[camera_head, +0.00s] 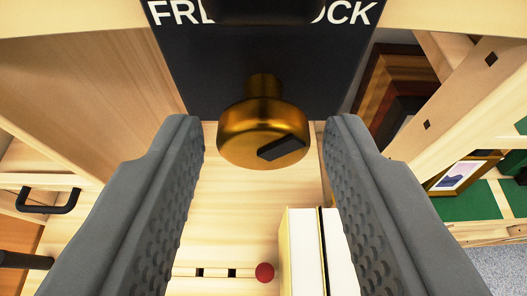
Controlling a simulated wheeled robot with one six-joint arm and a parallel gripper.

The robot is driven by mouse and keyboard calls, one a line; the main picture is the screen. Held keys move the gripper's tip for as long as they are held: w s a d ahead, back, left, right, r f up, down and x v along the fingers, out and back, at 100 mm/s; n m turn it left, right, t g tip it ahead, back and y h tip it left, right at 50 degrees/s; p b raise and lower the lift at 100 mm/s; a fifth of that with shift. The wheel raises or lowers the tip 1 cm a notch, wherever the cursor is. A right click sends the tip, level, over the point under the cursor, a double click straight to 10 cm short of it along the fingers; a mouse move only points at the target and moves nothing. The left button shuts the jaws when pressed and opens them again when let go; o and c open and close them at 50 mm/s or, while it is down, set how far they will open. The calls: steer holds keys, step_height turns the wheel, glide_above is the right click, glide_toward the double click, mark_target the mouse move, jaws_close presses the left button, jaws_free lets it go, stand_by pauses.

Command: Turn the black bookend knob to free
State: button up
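The black bookend (225,80) is a dark upright panel at the top of the view. It carries white lettering, partly hidden by a dark shape at the top: "FR…" on the left and "…OCK" on the right. A brass knob (240,135) sticks out from the panel on a short stem. A dark bar mark (282,147) lies on the right part of its face, slanting up to the right. My gripper (262,128) is open, with one grey finger on each side of the knob. Gaps show between the knob and both fingers.
White books (302,250) and a small red ball (264,272) are below the knob, near the right finger. A black handle (48,200) is at the left. A small framed print (460,175) and brown frames (388,85) are at the right. Wooden panels flank the bookend.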

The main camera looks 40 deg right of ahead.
steer(key=c, duration=0.7)
steer(key=shift+o, duration=0.2)
steer(key=n+h, duration=0.1)
steer(key=n+g+h, duration=0.1)
steer(key=n, duration=0.1)
steer(key=n+h, duration=0.1)
steer(key=shift+w+a+f, duration=0.1)
steer(key=shift+w+a, duration=0.05)
steer(key=shift+a, duration=0.1)
steer(key=n+g+h, duration=0.1)
steer(key=n+h, duration=0.1)
steer(key=n, duration=0.2)
steer(key=shift+f, duration=0.15)
steer(key=n+h, duration=0.1)
steer(key=n, duration=0.1)
steer(key=n+h, duration=0.1)
steer(key=n, duration=0.2)
steer(key=shift+f+t, duration=0.15)
steer(key=shift+t, duration=0.25)
steer(key=shift+n, duration=0.3)
steer(key=o, duration=1)
steer(key=shift+c, duration=0.2)
